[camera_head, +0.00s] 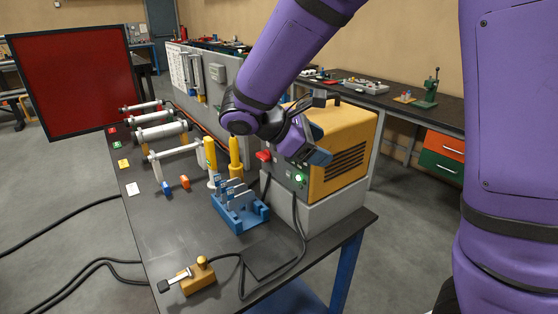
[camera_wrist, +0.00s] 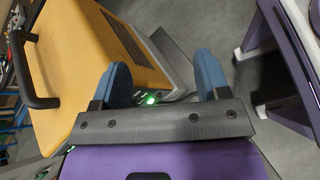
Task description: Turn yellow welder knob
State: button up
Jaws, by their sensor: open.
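The yellow welder (camera_head: 348,140) stands on a grey base at the right end of the bench. Its dark front panel carries a lit green light (camera_head: 298,178) and a red part (camera_head: 263,156). My gripper (camera_head: 314,146) is in front of the panel's upper part and covers some of it; I cannot make out the knob. The welder's yellow housing (camera_wrist: 88,60) is at the left there, and the green light (camera_wrist: 150,98) glows beside the left finger.
The black bench (camera_head: 165,240) holds a blue rack (camera_head: 240,212), two yellow-handled tools (camera_head: 234,155), coils (camera_head: 160,130) and a wooden block with a cable (camera_head: 198,278). A red screen (camera_head: 75,80) stands at the left. The welder's black top handle (camera_wrist: 18,70) sticks up.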

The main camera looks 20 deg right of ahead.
jog(key=w+a+f+n+t+h, duration=0.3)
jog(key=a+f+n, duration=0.1)
jog(key=a, duration=0.2)
jog(key=w+a+f+n+t+h, duration=0.2)
jog(key=w+a+f+n+t, duration=0.15)
jog(key=a, duration=0.35)
jog(key=shift+n, duration=0.25)
jog(key=x, duration=1)
jog(key=shift+d+r, duration=0.15)
jog(key=shift+d, duration=0.25)
jog(key=c, duration=0.9)
